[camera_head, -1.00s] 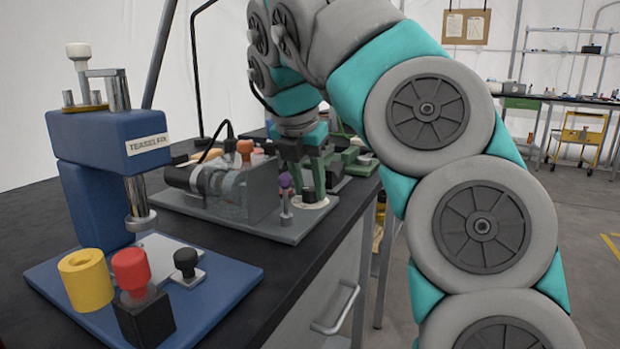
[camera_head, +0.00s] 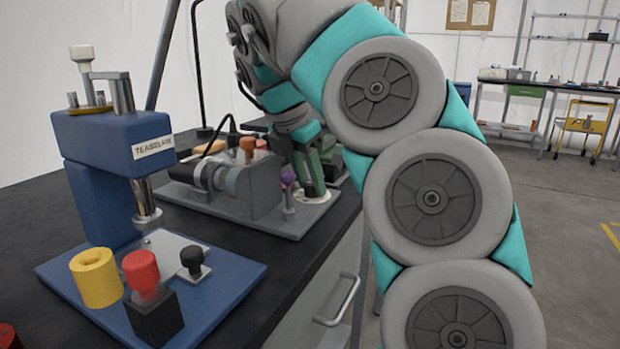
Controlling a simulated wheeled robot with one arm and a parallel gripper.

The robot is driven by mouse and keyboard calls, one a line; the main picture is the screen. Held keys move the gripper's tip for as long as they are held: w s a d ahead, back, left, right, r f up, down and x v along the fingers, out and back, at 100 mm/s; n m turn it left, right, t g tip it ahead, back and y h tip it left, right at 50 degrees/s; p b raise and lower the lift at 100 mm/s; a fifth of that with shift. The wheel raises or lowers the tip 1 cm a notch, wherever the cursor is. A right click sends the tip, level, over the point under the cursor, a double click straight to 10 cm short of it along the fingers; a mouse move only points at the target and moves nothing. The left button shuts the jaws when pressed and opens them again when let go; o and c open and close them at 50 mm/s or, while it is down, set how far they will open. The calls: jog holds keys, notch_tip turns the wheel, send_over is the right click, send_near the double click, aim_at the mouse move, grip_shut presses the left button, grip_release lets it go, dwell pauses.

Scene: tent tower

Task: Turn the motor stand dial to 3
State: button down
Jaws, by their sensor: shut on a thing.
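The motor stand (camera_head: 268,216) is a grey base plate on the dark bench, with a grey cylindrical motor (camera_head: 215,177) and a housing on it. A pale round dial plate (camera_head: 322,195) lies at its right end. My gripper (camera_head: 311,186) points down over this dial plate with its green fingers, shut on a small dark knob at the dial's centre. The knob is mostly hidden by the fingers. The dial's numbers are too small to read.
The drawer handle (camera_head: 338,303) sticks out below the bench edge. Open floor lies to the right.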

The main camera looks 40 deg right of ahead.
jog(key=c, duration=0.5)
grip_release()
jog(key=shift+c, duration=0.2)
